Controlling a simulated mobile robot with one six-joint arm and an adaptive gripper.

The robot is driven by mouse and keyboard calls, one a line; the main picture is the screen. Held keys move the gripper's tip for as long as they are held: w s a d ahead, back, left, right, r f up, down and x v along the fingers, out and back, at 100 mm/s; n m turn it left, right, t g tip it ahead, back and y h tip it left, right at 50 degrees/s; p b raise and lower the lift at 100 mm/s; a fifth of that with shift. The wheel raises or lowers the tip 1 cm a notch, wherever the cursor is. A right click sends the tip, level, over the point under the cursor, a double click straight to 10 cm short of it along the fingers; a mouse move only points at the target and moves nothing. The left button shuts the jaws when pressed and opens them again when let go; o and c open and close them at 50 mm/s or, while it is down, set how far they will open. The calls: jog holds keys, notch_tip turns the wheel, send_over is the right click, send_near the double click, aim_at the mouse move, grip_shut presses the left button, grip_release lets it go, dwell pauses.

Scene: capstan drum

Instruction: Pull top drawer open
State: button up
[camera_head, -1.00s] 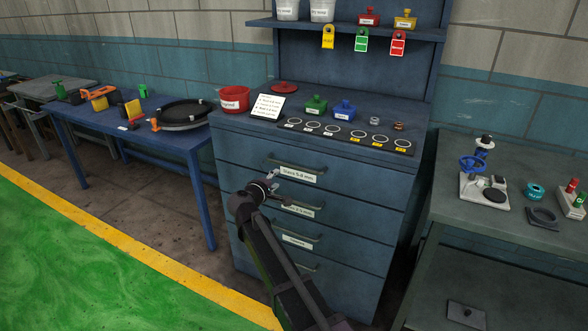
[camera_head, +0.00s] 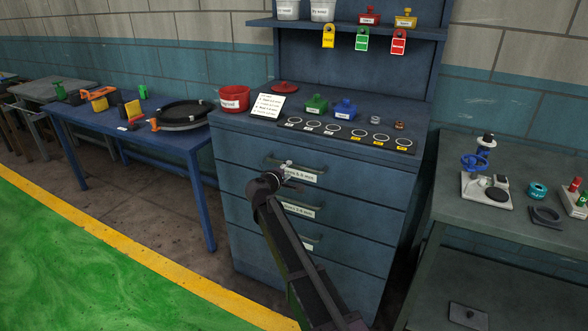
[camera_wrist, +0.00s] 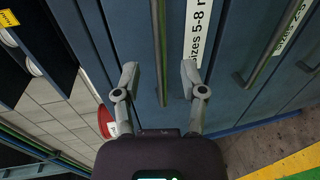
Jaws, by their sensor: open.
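The top drawer (camera_head: 238,156) is the upper front of the blue cabinet and sits flush, shut. Its bar handle (camera_head: 312,167) shows above a white label reading "5-8 mm" (camera_head: 304,176). My gripper (camera_head: 288,174) is in front of the handle's middle and partly hides handle and label. In the wrist view my gripper (camera_wrist: 159,76) is open, one finger on each side of the top drawer handle (camera_wrist: 160,50). The fingers look apart from the bar. How deep the bar sits between them I cannot tell.
A second drawer handle (camera_wrist: 262,62) lies below the top one. The cabinet top holds a red bucket (camera_head: 233,99), a card and a row of rings (camera_head: 345,133). A blue table (camera_head: 110,112) stands left and a grey bench (camera_head: 500,212) right. The floor in front is clear.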

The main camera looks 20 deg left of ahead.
aim_at(293, 166)
jog(key=shift+b+x, duration=0.45)
jog(key=shift+x, duration=2.25)
jog(key=shift+d, duration=0.1)
grip_shut()
